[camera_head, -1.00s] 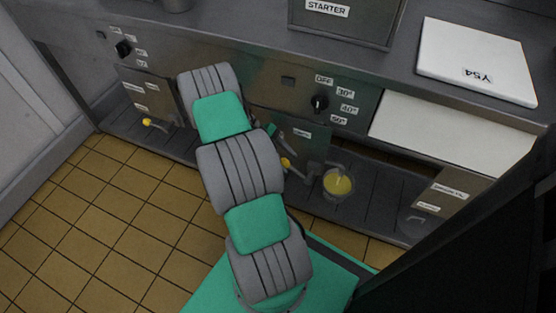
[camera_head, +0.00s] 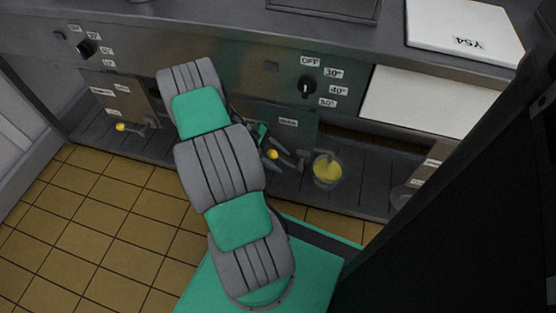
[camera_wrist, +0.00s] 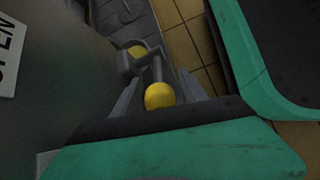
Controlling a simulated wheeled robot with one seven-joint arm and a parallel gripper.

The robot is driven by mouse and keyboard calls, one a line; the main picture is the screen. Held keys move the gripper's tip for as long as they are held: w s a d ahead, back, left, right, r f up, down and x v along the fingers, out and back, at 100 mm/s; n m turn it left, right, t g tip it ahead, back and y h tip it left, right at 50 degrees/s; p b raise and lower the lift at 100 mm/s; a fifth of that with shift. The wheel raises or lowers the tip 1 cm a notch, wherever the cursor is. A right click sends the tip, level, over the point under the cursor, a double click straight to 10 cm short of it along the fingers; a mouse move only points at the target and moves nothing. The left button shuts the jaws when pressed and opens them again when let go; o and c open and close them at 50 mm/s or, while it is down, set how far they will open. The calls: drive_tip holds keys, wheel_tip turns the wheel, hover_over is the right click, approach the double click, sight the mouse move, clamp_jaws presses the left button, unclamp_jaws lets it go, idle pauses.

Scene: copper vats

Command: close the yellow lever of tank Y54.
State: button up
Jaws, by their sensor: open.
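The yellow lever knob (camera_head: 271,154) sits on a metal tap low on the vat front, left of a clear jug (camera_head: 327,170) holding yellow liquid. The white lid marked Y54 (camera_head: 463,35) lies on the counter above and to the right. In the wrist view the round yellow knob (camera_wrist: 160,96) is between the two fingers of my gripper (camera_wrist: 160,80). My gripper is open, with a finger on either side of the knob; whether either touches it I cannot tell. The lever's metal arm runs from the knob to the tap. In the head view my arm hides most of the gripper.
A second yellow knob (camera_head: 120,127) is on another tap at the left. A black dial (camera_head: 306,87) is on the panel above the lever. The tiled floor (camera_head: 85,220) is clear.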

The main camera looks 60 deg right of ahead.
drive_tip(key=shift+c, duration=0.3)
clamp_jaws()
idle(1.1)
